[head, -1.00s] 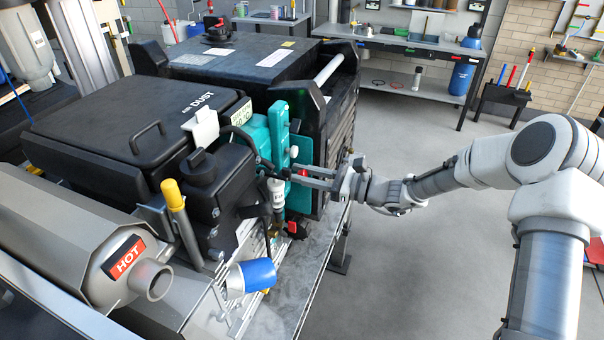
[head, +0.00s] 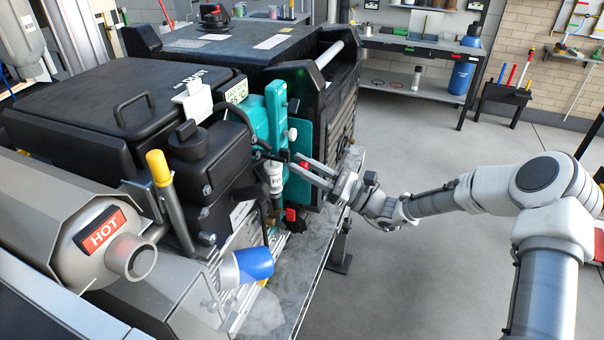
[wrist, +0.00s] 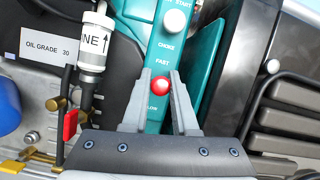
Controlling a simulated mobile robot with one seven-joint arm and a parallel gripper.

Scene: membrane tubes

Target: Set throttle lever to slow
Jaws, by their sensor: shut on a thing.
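The throttle lever shows as a red knob (wrist: 160,85) on a teal control panel (wrist: 178,60). It sits between the FAST and SLOW markings in the wrist view, with SLOW partly covered. My gripper (wrist: 161,76) is shut on the red knob, one grey finger on each side. In the head view my gripper (head: 290,160) reaches in from the right to the panel's lower part, and the red knob (head: 303,164) shows at its fingers. The lever's stem is hidden.
A white knob (wrist: 174,22) is above, near START and CHOKE. A white filter (wrist: 94,45) and a red valve handle (wrist: 70,124) are at left. A HOT exhaust (head: 105,232) and blue cylinder (head: 253,264) are nearer.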

